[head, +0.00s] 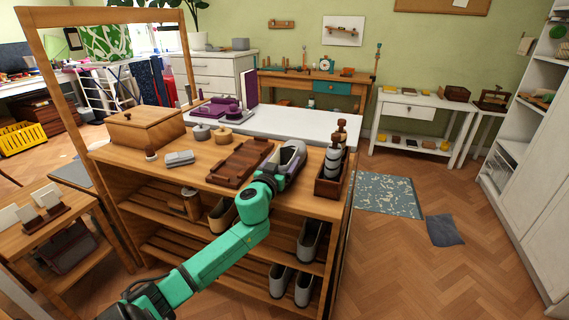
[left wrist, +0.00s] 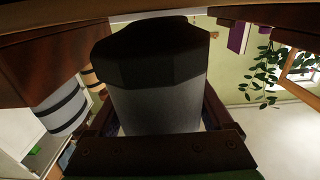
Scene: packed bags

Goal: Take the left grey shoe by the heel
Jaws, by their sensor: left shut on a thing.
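A grey shoe (head: 292,153) with a lighter opening is on or just above the wooden bench top (head: 207,160), right of a brown slatted rack. My left gripper (head: 277,178) is at the near end of this shoe and shut on it. In the left wrist view the grey shoe end (left wrist: 160,105), with its dark sole (left wrist: 150,55), fills the space between the dark jaws. I cannot tell whether the shoe touches the bench. My right gripper is not in view.
The slatted rack (head: 241,163) lies close left of the shoe. A brown box (head: 326,187) with brushes or bottles stands close right. More grey shoes (head: 309,240) sit on the shelves below.

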